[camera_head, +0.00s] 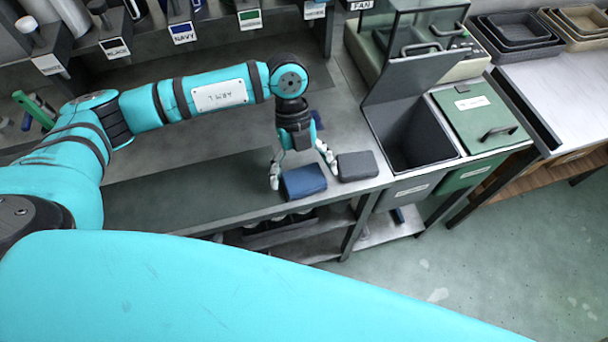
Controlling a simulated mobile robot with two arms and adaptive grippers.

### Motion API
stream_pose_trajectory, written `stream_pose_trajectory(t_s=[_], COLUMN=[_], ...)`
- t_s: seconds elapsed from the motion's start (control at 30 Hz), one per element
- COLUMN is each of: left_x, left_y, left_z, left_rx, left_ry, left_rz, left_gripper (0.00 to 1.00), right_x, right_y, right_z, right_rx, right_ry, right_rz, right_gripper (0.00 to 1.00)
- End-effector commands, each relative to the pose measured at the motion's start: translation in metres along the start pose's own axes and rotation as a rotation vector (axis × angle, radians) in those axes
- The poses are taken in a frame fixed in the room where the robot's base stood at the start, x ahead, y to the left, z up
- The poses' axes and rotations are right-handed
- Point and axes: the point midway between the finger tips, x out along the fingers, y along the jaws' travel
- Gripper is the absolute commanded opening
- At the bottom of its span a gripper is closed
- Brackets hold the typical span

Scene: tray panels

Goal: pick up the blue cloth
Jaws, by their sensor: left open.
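The blue cloth (304,181) is a folded dark blue pad lying near the front edge of the workbench, towards its right end. My left gripper (303,172) points down just behind and above the blue cloth. Its fingers are spread, one at the cloth's left side and one near its right side. I cannot tell whether the fingers touch the cloth. My right gripper does not show.
A folded dark grey cloth (357,166) lies close to the right of the blue one. A small navy item (317,120) lies behind the gripper. An open dark bin (411,134) and a green-lidded bin (475,117) stand at the right. The bench's left part (170,190) is clear.

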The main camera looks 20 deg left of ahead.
Motion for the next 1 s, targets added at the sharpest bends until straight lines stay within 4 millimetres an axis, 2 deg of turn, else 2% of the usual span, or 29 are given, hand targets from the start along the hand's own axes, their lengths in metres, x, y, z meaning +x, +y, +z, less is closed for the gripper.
stream_pose_trajectory(t_s=[0.1,0.3,0.63,1.0], left_x=[0.0068,0.0073,0.0068,0.0030], left_y=[-0.0001,-0.0002,0.0000,-0.0003], left_z=[-0.0003,0.0000,0.0001,-0.0011], left_rx=[0.001,0.001,0.001,0.002], left_ry=[0.000,0.000,0.000,-0.001], left_rz=[0.000,-0.001,-0.001,-0.001], left_gripper=[1.00,1.00,0.57,0.56], right_x=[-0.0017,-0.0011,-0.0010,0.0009], right_y=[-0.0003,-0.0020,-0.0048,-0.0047], right_z=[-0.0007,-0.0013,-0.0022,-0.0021], right_rx=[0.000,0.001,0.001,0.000], right_ry=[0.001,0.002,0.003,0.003], right_rz=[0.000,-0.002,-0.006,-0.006], right_gripper=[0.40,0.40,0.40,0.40])
